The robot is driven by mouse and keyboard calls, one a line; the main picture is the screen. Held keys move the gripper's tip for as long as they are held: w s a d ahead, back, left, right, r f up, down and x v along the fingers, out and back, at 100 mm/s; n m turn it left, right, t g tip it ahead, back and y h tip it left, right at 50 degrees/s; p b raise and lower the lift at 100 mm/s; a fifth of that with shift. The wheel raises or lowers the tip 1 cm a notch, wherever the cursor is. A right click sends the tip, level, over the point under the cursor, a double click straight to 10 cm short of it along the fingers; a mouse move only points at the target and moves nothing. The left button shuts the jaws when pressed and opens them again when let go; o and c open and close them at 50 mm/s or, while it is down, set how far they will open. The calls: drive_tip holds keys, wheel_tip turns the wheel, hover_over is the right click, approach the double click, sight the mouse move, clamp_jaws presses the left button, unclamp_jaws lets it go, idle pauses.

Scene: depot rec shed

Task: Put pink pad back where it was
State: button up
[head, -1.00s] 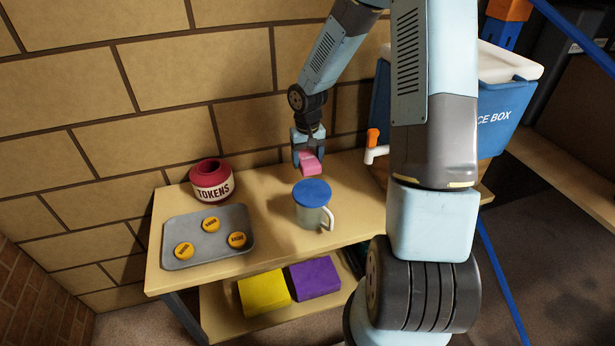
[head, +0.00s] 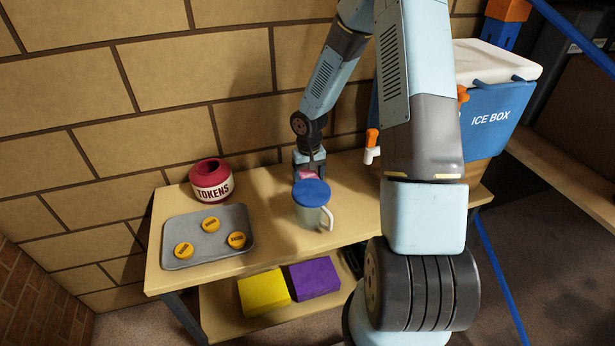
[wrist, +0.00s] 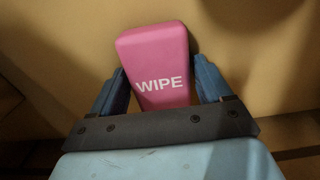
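The pink pad (wrist: 155,55), marked WIPE, sits between the two blue fingers of my gripper (wrist: 160,78) in the wrist view, with a finger against each side. In the head view my gripper (head: 309,165) is low over the back of the table, just behind the mug (head: 310,214) with the blue lid (head: 311,193). Only a bit of the pink pad (head: 306,174) shows there above the lid; the rest is hidden. I cannot tell whether the pad touches the tabletop.
A grey tray (head: 211,256) with 3 orange tokens and a red TOKENS pot (head: 211,182) stand on the table (head: 345,222) at left. A blue ice box (head: 494,122) is at right. Yellow (head: 264,292) and purple (head: 315,277) blocks lie on the lower shelf.

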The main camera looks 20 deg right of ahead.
sight(309, 175)
drive_tip(key=shift+o, duration=1.4)
drive_tip(key=shift+r, duration=0.1)
wheel_tip(309, 175, up, 12)
drive_tip(key=s+r+t+h, duration=0.1)
drive_tip(key=s+r, duration=0.5)
drive_tip(key=r, duration=0.4)
drive_tip(key=s+r+t+h, duration=0.1)
drive_tip(key=s+r+t, duration=0.1)
drive_tip(key=s+r, duration=0.55)
drive_tip(key=s+r+t+y, duration=0.2)
drive_tip(key=s+r, duration=0.8)
drive_tip(key=s, duration=0.4)
drive_tip(key=shift+s+a+r+t, duration=0.15)
drive_tip(key=shift+s+r+t, duration=0.15)
drive_tip(key=shift+s, duration=0.05)
